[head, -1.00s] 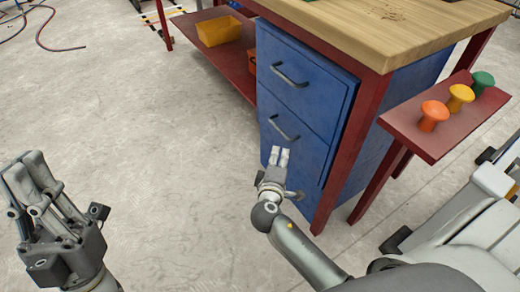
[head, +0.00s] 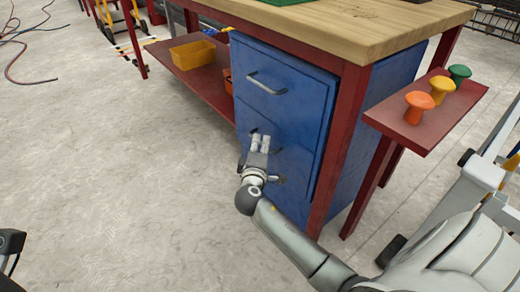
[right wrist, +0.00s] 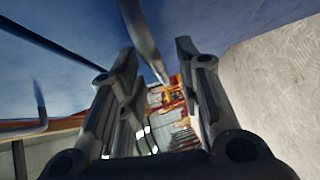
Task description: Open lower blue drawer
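The blue cabinet has two drawers, and both look shut. Whether the fingers touch the bar cannot be told. Only a small part of my left gripper (head: 10,248) shows at the left edge of the head view.
A wooden tabletop (head: 360,28) covers the cabinet, with red legs beside it. A red side shelf (head: 450,118) holds orange, yellow and green knobs on the right. A yellow bin (head: 193,54) sits on the low shelf.

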